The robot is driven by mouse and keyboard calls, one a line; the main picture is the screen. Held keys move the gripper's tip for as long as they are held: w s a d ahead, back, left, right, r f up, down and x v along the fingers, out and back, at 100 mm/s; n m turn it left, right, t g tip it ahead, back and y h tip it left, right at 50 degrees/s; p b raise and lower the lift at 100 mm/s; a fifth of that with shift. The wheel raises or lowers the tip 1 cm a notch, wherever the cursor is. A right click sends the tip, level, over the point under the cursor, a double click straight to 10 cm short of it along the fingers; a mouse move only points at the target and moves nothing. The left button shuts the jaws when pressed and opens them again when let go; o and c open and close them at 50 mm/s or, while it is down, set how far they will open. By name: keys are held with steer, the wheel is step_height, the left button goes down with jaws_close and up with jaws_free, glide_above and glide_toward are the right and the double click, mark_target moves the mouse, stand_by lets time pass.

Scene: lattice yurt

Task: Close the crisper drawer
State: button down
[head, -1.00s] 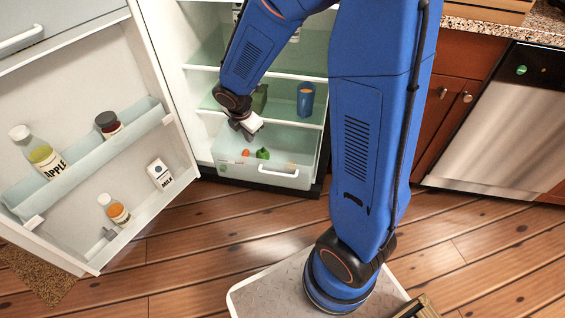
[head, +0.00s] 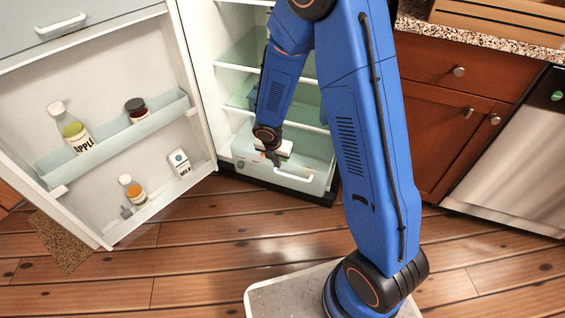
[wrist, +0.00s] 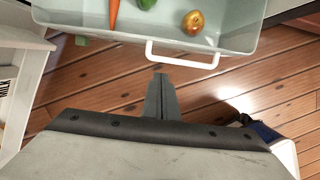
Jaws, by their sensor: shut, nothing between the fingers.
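The crisper drawer (head: 317,180) is pale green and see-through, and stands pulled out at the bottom of the open fridge. Its white handle (head: 294,177) runs along the front; it also shows in the wrist view (wrist: 180,59). The open drawer top in the wrist view shows a carrot (wrist: 114,12), a green vegetable (wrist: 147,4) and a round brown one (wrist: 193,22). My gripper (wrist: 161,80) is shut and empty. Its fingertips show just below the handle in the wrist view, seemingly apart from it. In the head view, my gripper (head: 277,160) covers part of the drawer.
The fridge door (head: 110,120) stands open at left, with bottles, a jar and a milk carton on its shelves. Shelves rise above the drawer. Wooden cabinets (head: 440,130) and a steel appliance (head: 520,165) stand at right. The wooden floor (head: 190,250) in front is clear.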

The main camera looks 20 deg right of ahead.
steer(key=w+d+f, duration=0.3)
steer(key=w+f, duration=0.1)
steer(key=f, duration=0.1)
steer(key=shift+w+f, duration=0.2)
steer(key=shift+f, duration=0.2)
stand_by(0.4)
steer(key=shift+d, duration=0.1)
steer(key=w+d, duration=1)
steer(key=w, duration=0.4)
steer(key=shift+w+d, duration=0.25)
steer(key=shift+w, duration=0.05)
